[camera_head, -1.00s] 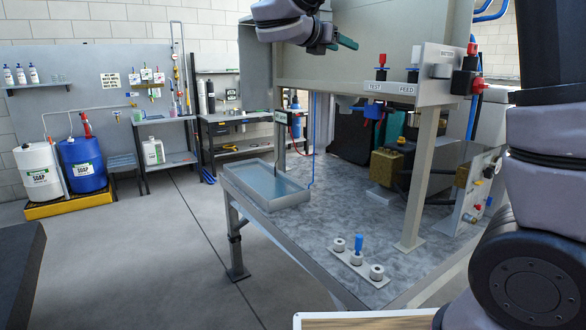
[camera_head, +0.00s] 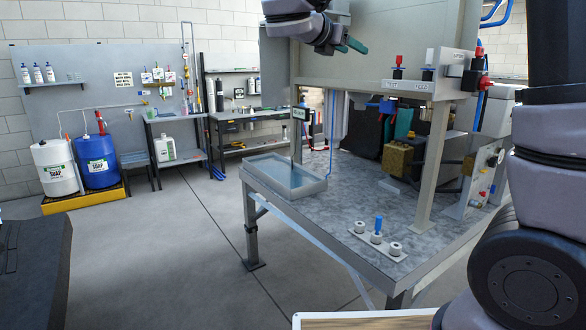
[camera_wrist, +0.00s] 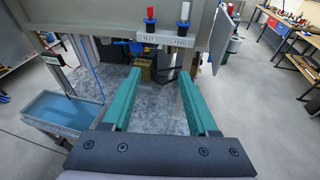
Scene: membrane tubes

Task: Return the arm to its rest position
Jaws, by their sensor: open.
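My gripper (camera_head: 343,46) is at the upper middle of the head view, in front of the grey panel above the bench. In the wrist view my gripper (camera_wrist: 164,90) shows two green fingers spread wide, with nothing between them. The gripper is open and empty. Part of my arm fills the right side of the head view.
The bench (camera_head: 335,210) carries a water tray (camera_head: 285,178) and a small rack (camera_head: 377,243) with a blue-topped piece. Soap drums (camera_head: 97,160) stand at left.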

